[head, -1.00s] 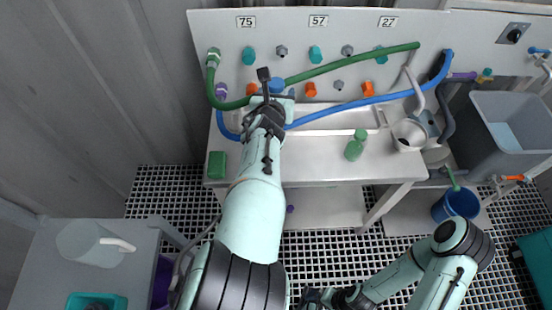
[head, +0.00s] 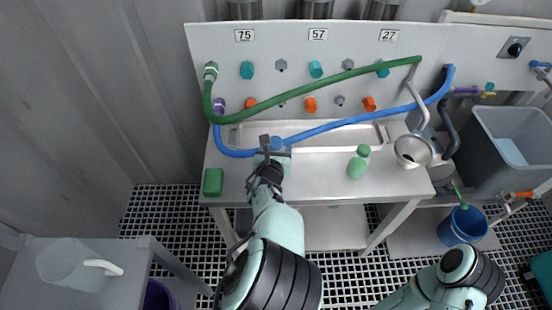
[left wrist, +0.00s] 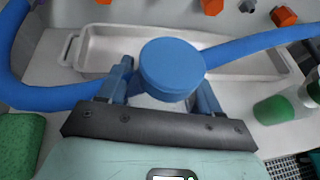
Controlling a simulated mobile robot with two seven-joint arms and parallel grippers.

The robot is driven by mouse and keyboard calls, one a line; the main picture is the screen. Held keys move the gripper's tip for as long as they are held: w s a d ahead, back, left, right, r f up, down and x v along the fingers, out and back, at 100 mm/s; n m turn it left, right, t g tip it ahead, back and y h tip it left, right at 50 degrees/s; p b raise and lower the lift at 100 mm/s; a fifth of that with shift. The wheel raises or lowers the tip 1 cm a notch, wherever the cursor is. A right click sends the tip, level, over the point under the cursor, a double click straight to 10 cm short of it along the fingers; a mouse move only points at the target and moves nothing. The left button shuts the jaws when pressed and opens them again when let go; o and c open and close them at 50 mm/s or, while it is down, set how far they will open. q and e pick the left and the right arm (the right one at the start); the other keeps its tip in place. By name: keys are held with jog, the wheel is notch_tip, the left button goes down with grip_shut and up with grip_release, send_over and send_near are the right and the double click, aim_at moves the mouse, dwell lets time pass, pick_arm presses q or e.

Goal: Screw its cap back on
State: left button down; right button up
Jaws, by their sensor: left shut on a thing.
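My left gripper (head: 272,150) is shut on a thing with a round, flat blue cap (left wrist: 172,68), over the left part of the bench. The cap also shows in the head view (head: 277,143). Something pale shows just under the cap between the fingers, but I cannot tell whether it is a vessel or part of the cap. On the wall panel (head: 430,30) are teal ports (head: 247,70), orange ports (head: 311,104) and bare grey ports (head: 340,100). A green-capped bottle (head: 358,165) stands upright on the bench. My right gripper is out of view.
A shallow tray (head: 345,137) lies behind the gripper. Green (head: 300,92) and blue (head: 345,125) hoses arch across the panel. The bench's middle front is clear.

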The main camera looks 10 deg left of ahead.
pick_arm(q)
jog(key=shift+f+b, duration=0.75)
jog(key=shift+f, duration=1.4)
jog(key=shift+f, duration=0.2)
jog(key=shift+c, duration=1)
grip_release()
jog(key=shift+s+d+r, duration=0.1)
jog(key=shift+s+r, duration=0.15)
jog(key=shift+r, duration=0.15)
jog(key=p+v, duration=0.3)
jog(key=v, duration=0.8)
jog(key=shift+s, duration=0.25)
